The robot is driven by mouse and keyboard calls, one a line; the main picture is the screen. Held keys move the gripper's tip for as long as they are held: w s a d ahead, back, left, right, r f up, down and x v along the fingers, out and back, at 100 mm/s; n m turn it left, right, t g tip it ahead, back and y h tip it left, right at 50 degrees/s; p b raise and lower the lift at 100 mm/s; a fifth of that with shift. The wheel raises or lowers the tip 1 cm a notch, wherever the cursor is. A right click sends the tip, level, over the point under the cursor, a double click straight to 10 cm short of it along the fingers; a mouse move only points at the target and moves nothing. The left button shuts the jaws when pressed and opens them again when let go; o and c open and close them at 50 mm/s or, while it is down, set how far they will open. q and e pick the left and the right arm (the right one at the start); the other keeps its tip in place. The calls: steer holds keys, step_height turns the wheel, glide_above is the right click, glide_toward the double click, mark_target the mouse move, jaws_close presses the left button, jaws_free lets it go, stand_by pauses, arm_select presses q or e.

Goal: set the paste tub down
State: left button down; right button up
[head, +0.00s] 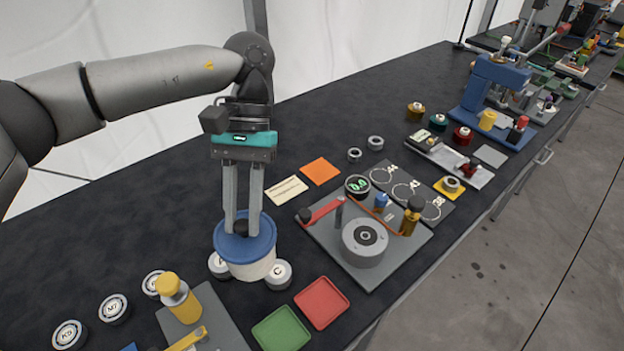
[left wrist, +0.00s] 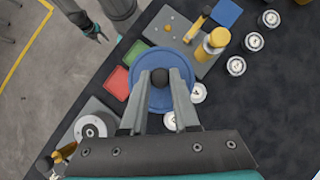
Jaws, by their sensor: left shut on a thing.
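The paste tub (head: 248,263) is a pale round tub with a blue lid (head: 262,242) and a dark knob on top. My left gripper (head: 242,228) points down and is shut on this knob. The tub looks upright, close over or among round white-topped tins marked A (head: 219,264) and C (head: 279,274). I cannot tell whether its base touches the table. In the left wrist view the lid (left wrist: 152,103) hides the tub's body. What looks like my right gripper (left wrist: 92,30) shows small at the top left there; its jaws are unclear.
A green tray (head: 281,330) and a red tray (head: 321,302) lie front right of the tub. A grey fixture plate (head: 390,262) with a round drum stands to the right. A yellow-capped bottle (head: 178,297) stands at front left. The black table (head: 130,215) is clear behind left.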

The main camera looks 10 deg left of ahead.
arm_select(q)
steer(key=shift+w+d+f+n, duration=0.1)
steer(key=shift+f+n, duration=0.3)
steer(key=shift+f, duration=0.35)
steer(key=shift+w+f+n+h+b, duration=0.15)
steer(key=shift+f+n+h+b, duration=0.2)
steer(key=shift+n+h, duration=0.2)
steer(key=shift+w+d+n+h, duration=0.15)
steer(key=shift+n+h, duration=0.15)
steer(key=shift+n, duration=0.25)
steer(key=shift+w+a+n+h, duration=0.15)
steer(key=shift+n+h, duration=0.1)
steer(key=shift+n, duration=0.25)
steer(key=shift+w+n+t+h+p, duration=0.4)
steer(key=shift+n+t+h+p, duration=0.15)
steer(key=shift+n, duration=0.45)
steer(key=w+a+r+n+t+p, duration=0.45)
steer(key=a+r+n, duration=0.2)
steer(key=n, duration=0.45)
steer(key=w+a+r+n+t+p, duration=0.4)
steer(key=a+r+n+t+p, duration=0.15)
steer(key=a+n, duration=0.35)
step_height(320, 180, down, 20)
steer(key=d+n+h, duration=0.1)
steer(key=shift+w, duration=0.15)
steer(key=shift+f, duration=0.2)
